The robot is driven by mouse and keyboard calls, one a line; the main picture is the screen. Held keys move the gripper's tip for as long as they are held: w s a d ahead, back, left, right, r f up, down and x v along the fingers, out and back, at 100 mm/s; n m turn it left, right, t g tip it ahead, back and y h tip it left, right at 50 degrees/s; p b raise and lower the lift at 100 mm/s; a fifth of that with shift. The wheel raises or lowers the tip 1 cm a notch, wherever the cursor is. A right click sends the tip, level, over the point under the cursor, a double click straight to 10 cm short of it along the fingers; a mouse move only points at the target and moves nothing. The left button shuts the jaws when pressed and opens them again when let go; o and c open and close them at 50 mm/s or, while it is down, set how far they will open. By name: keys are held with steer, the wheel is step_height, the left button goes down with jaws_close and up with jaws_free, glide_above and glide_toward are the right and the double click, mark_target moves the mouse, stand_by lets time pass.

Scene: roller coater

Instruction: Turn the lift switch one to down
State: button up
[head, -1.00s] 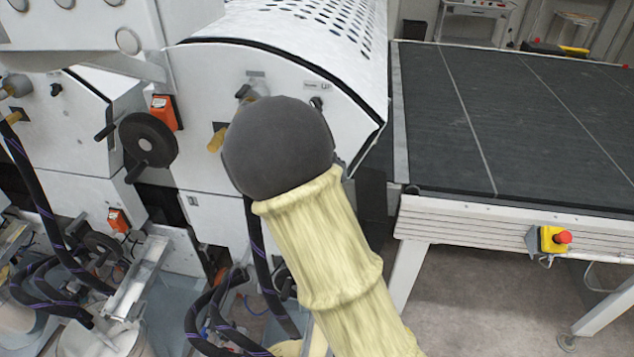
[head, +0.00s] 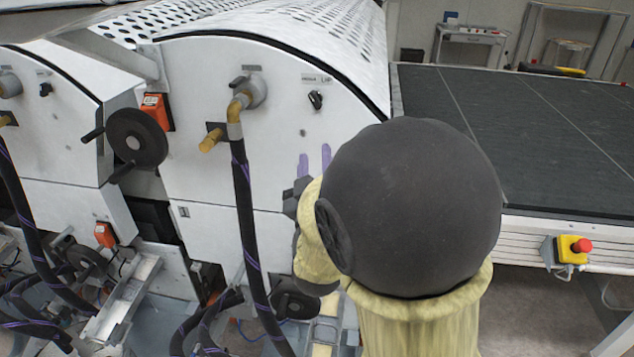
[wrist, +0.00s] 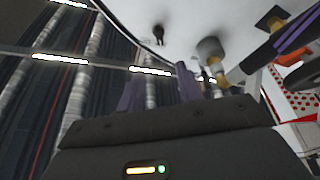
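A small black rotary switch (head: 315,99) sits on the white end panel of the machine, under a small printed label (head: 316,78). It looks like the lift switch, but I cannot read the label surely. The switch also shows at the top of the wrist view (wrist: 158,33). My gripper (head: 314,162) is below the switch in the head view, its two purple fingertips apart and pointing up, with nothing between them. The fingers show in the wrist view too (wrist: 160,90), short of the switch. My dark wrist and yellow-sleeved arm hide the lower right of the panel.
Left of the switch, a grey fitting with a brass elbow (head: 245,97) carries a black hose (head: 250,220). A black handwheel (head: 137,137) and orange box (head: 156,112) are farther left. A dark conveyor (head: 500,130) with a red emergency button (head: 582,245) lies right.

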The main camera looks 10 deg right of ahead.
steer(key=s+b, duration=0.1)
steer(key=b, duration=0.3)
steer(key=shift+s+f, duration=0.2)
steer(key=shift+f, duration=0.2)
steer(key=shift+r, duration=0.1)
